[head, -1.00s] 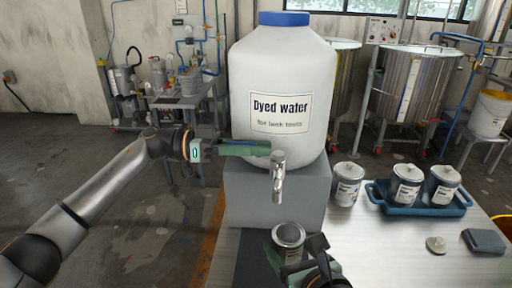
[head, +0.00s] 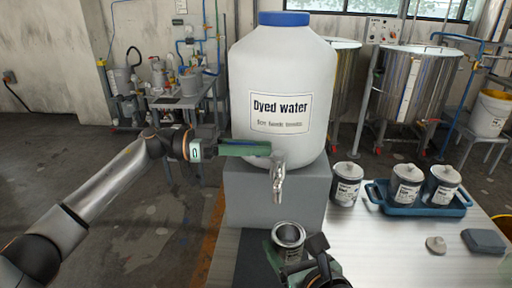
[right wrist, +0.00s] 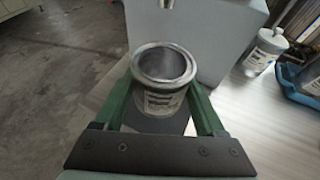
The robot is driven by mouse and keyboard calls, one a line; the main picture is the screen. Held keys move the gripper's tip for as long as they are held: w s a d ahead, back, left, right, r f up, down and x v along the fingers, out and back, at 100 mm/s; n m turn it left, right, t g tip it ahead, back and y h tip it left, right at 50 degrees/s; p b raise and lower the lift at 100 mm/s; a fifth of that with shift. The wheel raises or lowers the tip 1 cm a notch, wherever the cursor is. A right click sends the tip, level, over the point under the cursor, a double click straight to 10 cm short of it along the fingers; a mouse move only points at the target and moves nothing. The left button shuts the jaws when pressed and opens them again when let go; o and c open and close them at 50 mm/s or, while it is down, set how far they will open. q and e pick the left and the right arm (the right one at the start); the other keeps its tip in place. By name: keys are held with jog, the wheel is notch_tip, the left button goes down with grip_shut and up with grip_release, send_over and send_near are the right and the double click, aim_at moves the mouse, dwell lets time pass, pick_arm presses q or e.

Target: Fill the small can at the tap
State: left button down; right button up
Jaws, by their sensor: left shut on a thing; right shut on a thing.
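The small can (head: 289,237) is an open metal can with a pale label, below the tap (head: 278,182) of the large white dyed-water container (head: 280,90). My right gripper (head: 305,262) is shut around the can; in the right wrist view the can (right wrist: 163,75) stands upright between the green fingers (right wrist: 160,108). Its inside looks grey, and I cannot tell any liquid level. My left gripper (head: 266,149) is shut at the top of the tap, its fingers hiding what they hold, likely the tap's handle. No stream shows under the spout.
The container stands on a grey block (head: 260,200). To the right are a lidded can (head: 346,185), a blue tray (head: 418,207) with two lidded cans, a round lid (head: 436,245) and a blue-grey block (head: 484,241). The table (head: 370,255) front is clear.

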pick_arm(q)
jog(key=shift+a+t, duration=0.1)
jog(key=shift+t, duration=0.2)
jog(key=shift+s+d+r+n+t+y, duration=0.1)
jog(key=shift+s+d+n+t+y, duration=0.55)
jog(key=shift+n+t+y, duration=1.55)
jog(key=shift+s+d+n+t+y, duration=0.6)
jog(key=shift+n+t+y, duration=0.95)
jog(key=shift+n+t, duration=1.25)
jog(key=shift+s+d+r+n+t+y, duration=0.1)
jog(key=shift+s+d+n+t+y, duration=0.55)
jog(key=shift+n+t+y, duration=1.85)
jog(key=shift+s+a+f+m+t, duration=0.1)
jog(key=shift+s+a+m+t, duration=0.15)
jog(key=shift+t, duration=0.55)
jog(key=c, duration=1)
grip_release()
jog(key=shift+f, duration=0.1)
jog(key=shift+v, duration=3.75)
